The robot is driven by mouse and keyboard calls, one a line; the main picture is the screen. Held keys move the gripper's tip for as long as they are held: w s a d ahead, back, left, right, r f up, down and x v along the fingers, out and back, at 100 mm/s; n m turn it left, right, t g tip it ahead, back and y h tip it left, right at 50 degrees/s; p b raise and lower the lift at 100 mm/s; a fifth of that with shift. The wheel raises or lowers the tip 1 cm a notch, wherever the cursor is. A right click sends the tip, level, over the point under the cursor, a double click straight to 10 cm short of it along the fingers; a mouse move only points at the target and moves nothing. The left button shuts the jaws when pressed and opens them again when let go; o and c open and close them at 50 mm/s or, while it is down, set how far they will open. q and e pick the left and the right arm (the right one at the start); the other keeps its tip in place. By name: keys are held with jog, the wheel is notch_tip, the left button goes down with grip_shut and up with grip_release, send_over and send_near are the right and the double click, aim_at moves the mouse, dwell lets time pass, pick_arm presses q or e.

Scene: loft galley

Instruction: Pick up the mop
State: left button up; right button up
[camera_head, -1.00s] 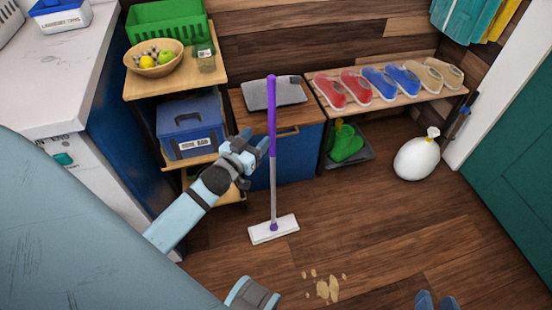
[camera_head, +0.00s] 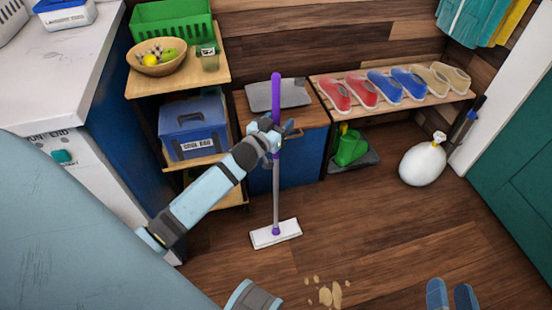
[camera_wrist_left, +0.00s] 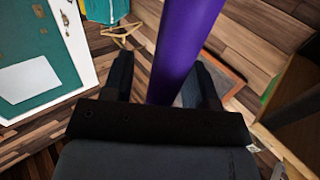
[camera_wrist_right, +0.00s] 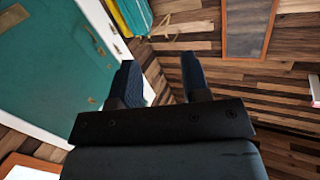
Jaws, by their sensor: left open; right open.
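The mop (camera_head: 276,190) stands upright on the wooden floor, with a purple upper handle, a grey lower pole and a flat white head. My left gripper (camera_head: 272,132) is at the purple handle, just above the grey part. In the left wrist view the purple handle (camera_wrist_left: 183,50) passes between the two open fingers (camera_wrist_left: 160,85), and I cannot tell whether either finger touches it. My right gripper (camera_head: 450,296) is open and empty at the bottom right of the head view. Its spread fingers (camera_wrist_right: 163,82) also show in the right wrist view.
A blue cabinet (camera_head: 300,160) stands behind the mop, with a wooden shelf cart (camera_head: 215,75) to its left. Tan spots (camera_head: 325,295) mark the open floor in front.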

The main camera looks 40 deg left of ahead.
pick_arm(q)
grip_shut()
jog(key=shift+r, duration=0.15)
